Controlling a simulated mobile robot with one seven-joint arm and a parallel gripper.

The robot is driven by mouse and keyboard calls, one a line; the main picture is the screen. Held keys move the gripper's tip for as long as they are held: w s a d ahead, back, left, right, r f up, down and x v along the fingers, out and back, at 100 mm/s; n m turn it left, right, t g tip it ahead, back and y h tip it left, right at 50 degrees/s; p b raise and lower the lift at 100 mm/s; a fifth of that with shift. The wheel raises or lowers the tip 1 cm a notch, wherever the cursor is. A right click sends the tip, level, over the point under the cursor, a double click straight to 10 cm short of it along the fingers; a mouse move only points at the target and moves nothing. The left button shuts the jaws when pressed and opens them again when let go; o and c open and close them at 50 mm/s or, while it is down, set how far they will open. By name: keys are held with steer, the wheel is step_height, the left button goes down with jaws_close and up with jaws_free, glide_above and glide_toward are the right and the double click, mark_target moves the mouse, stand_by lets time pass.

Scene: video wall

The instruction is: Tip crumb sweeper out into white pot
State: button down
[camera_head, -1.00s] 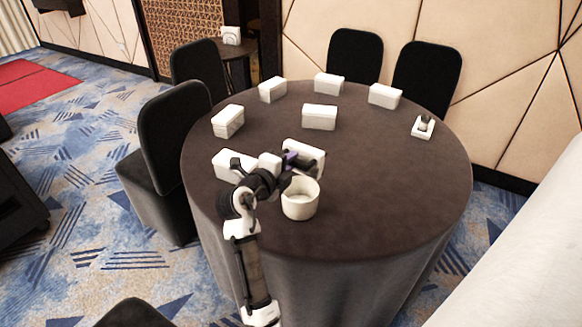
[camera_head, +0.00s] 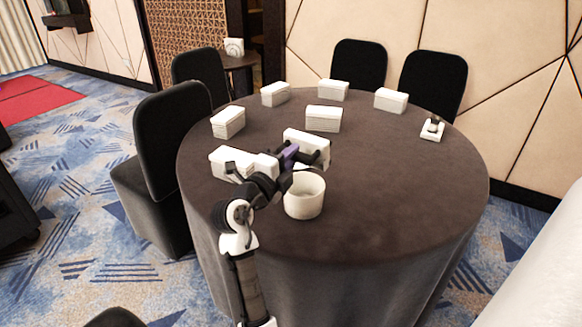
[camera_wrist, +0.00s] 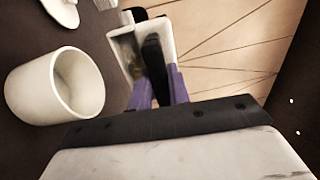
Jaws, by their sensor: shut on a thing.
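The white pot (camera_head: 304,198) stands upright on the near part of the round table. In the wrist view the pot (camera_wrist: 30,92) is at the left with its mouth toward the right, and the part of its inside that shows looks bare. My gripper (camera_head: 290,154) has purple fingers, which also show in the wrist view (camera_wrist: 158,85). It is shut on the crumb sweeper (camera_wrist: 127,48), a white tray-like piece with a dark bar. In the head view the sweeper (camera_head: 306,137) is behind the pot and seems above the table.
The dark round table (camera_head: 400,190) has clear room right of the pot. Several white boxes stand behind and left, one (camera_head: 230,160) close to my arm. A small white and dark item (camera_head: 432,129) lies at the right. Black chairs (camera_head: 172,130) stand around the table.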

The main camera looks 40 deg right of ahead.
steer(key=shift+s+a+f+t+h+b, duration=0.15)
steer(key=shift+f+h+b, duration=0.35)
steer(key=shift+b, duration=1.8)
steer(key=shift+w+a+f+t+h+b, duration=0.1)
steer(key=shift+f+t+h+b, duration=0.4)
steer(key=shift+b, duration=1.85)
steer(key=shift+s+a+f+g+h+b, duration=0.25)
steer(key=shift+h+b, duration=0.45)
steer(key=shift+b, duration=1.6)
steer(key=shift+w+f+t+h+b, duration=0.15)
steer(key=shift+t+h+b, duration=0.15)
steer(key=shift+b, duration=0.95)
steer(key=shift+b, duration=0.5)
